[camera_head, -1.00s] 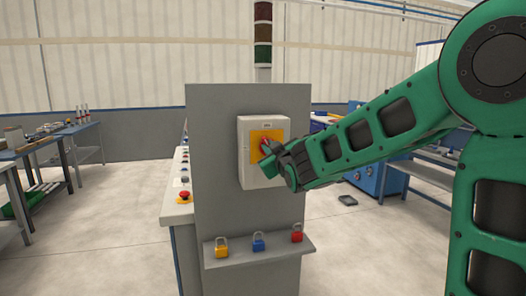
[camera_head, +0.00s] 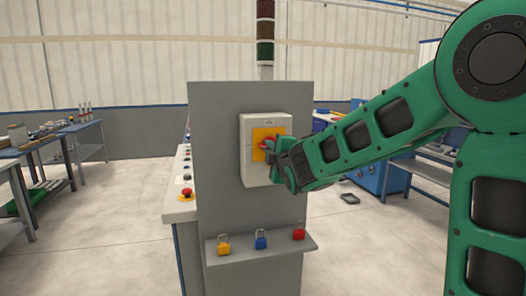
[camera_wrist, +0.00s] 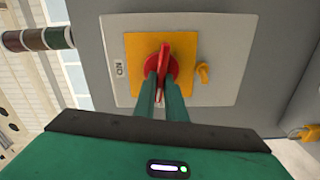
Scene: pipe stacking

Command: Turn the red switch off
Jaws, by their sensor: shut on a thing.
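The red switch (camera_head: 267,146) is a rotary handle on a yellow plate (camera_head: 259,133), on a white box fixed to a grey panel. In the wrist view the red switch (camera_wrist: 162,62) sits on the yellow plate (camera_wrist: 140,45), with its handle roughly upright in that picture. A label reading ON shows to its left there. My gripper (camera_head: 272,150) reaches the box from the right. In the wrist view my gripper (camera_wrist: 161,78) has its two green fingers on either side of the red handle, shut on it. The fingers cover part of the handle.
Workbenches (camera_head: 78,127) stand further left. The floor between is open.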

